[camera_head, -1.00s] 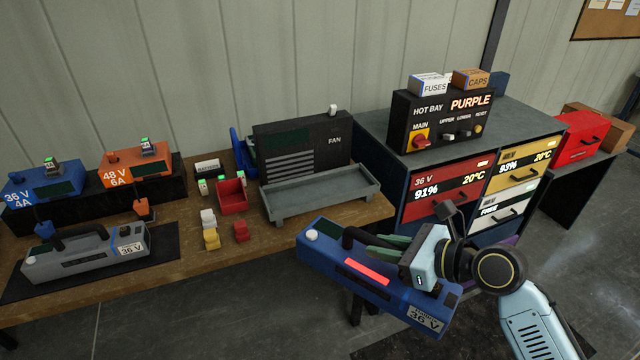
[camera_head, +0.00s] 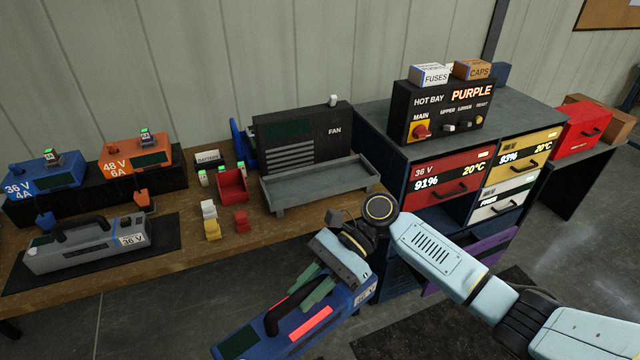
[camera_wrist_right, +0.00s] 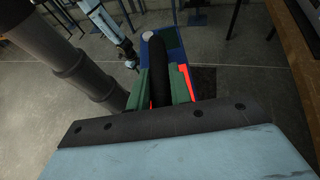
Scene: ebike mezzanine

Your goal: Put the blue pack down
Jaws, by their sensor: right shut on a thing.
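The blue pack (camera_head: 345,306) is a long blue battery case with a black handle, a red strip and a 36 V label. It hangs tilted in front of the bench, over the floor. My right gripper (camera_head: 308,288) is shut on its black handle. In the right wrist view the handle (camera_wrist_right: 158,70) sits between the green fingers of the gripper (camera_wrist_right: 163,88), and the pack's blue body (camera_wrist_right: 176,50) shows beyond. The pack's lower end is cut off by the head view's bottom edge. My left gripper is not seen in the head view.
The wooden bench (camera_head: 180,235) carries a grey 36 V pack (camera_head: 85,250) on a dark mat, chargers, small red and yellow parts and an empty grey tray (camera_head: 322,185).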

